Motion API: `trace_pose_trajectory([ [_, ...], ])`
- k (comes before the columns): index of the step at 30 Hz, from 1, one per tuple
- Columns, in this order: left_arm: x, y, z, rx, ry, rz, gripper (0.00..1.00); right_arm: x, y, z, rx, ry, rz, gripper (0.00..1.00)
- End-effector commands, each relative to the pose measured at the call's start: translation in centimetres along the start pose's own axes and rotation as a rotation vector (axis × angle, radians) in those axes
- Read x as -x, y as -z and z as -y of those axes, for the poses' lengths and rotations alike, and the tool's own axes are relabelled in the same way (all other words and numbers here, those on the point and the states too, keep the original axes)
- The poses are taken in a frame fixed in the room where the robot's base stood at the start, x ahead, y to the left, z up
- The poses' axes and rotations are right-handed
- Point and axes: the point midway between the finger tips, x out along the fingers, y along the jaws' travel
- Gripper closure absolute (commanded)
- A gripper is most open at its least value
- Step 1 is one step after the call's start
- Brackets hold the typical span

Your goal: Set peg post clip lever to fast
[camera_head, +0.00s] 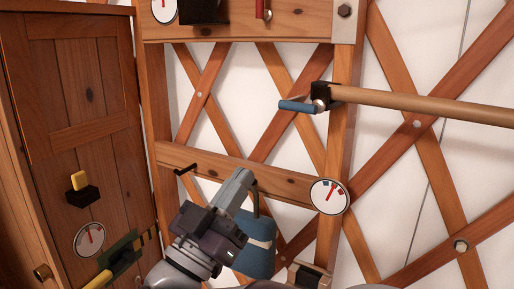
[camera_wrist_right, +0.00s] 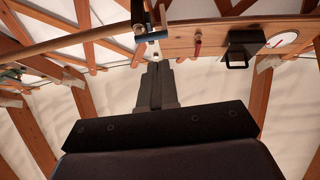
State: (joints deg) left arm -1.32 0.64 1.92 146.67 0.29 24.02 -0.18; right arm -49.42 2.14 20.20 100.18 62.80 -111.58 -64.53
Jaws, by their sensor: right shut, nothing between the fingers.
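A dark clip (camera_head: 322,95) sits on the upright wooden post and a round wooden pole runs right from it. Its blue lever (camera_head: 298,106) sticks out to the left, roughly level. In the right wrist view the blue lever (camera_wrist_right: 151,36) shows just beyond my fingertips, below the dark clip (camera_wrist_right: 137,14). My right gripper (camera_head: 242,178) is shut and empty, below and left of the lever, pointing up. Its closed fingers (camera_wrist_right: 155,72) show no clear contact with the lever. I cannot read any fast marking. My left gripper is not in view.
A dial (camera_head: 329,196) with a red needle sits on the lower rail. A blue hanging item (camera_head: 258,250) is partly behind my gripper. A red lever (camera_wrist_right: 197,43) and a black box (camera_wrist_right: 245,46) are on the upper board. A wooden door (camera_head: 85,130) stands left.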

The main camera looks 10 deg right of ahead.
Motion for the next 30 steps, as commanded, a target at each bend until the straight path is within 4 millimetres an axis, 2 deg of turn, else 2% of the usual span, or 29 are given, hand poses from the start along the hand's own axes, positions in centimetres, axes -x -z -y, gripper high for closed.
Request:
trace_pose_trajectory([
  [1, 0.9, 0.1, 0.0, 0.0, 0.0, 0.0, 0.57, -1.1, 0.5, -0.1, 0.001, -0.002, 0.001, 1.0],
  [9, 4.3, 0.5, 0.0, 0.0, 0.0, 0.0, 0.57, -7.1, 0.7, -0.1, 0.002, -0.003, 0.0, 1.0],
  [15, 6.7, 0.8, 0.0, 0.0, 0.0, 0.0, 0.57, -10.9, 0.6, -0.1, 0.002, -0.002, 0.001, 1.0],
  [21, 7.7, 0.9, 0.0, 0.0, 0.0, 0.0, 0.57, -12.8, 0.3, 0.0, 0.0, 0.0, 0.0, 1.0],
  [30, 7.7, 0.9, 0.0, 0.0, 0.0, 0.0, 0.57, -12.9, 0.0, 0.0, -0.002, 0.001, 0.001, 1.0],
])
